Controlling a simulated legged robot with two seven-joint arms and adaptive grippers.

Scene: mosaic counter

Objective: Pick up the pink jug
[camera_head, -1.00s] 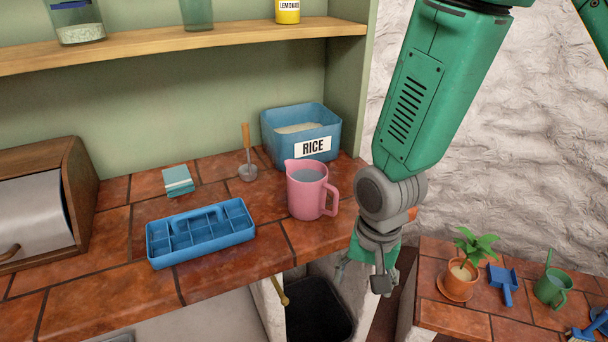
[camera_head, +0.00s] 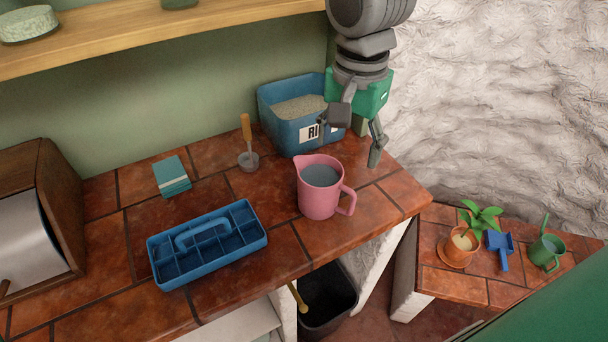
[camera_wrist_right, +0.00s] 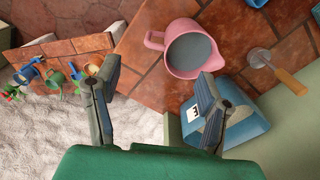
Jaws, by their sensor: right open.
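The pink jug (camera_head: 319,188) stands upright on the tiled counter, its handle to the right and its spout to the left. It holds a greyish content. In the right wrist view the jug (camera_wrist_right: 188,49) is seen from above, beyond the fingertips, with its handle to the left. My right gripper (camera_head: 355,142) is open and empty, above the counter behind and to the right of the jug, apart from it. In the right wrist view its fingers (camera_wrist_right: 158,80) are spread wide. My left gripper is not in view.
A blue rice bin (camera_head: 283,116) stands behind the jug, close to my right gripper. A scoop (camera_head: 247,150), teal block (camera_head: 171,176) and blue divided caddy (camera_head: 208,243) lie to the left. A lower counter (camera_head: 458,286) holds a potted plant (camera_head: 462,246) and a green can (camera_head: 547,252).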

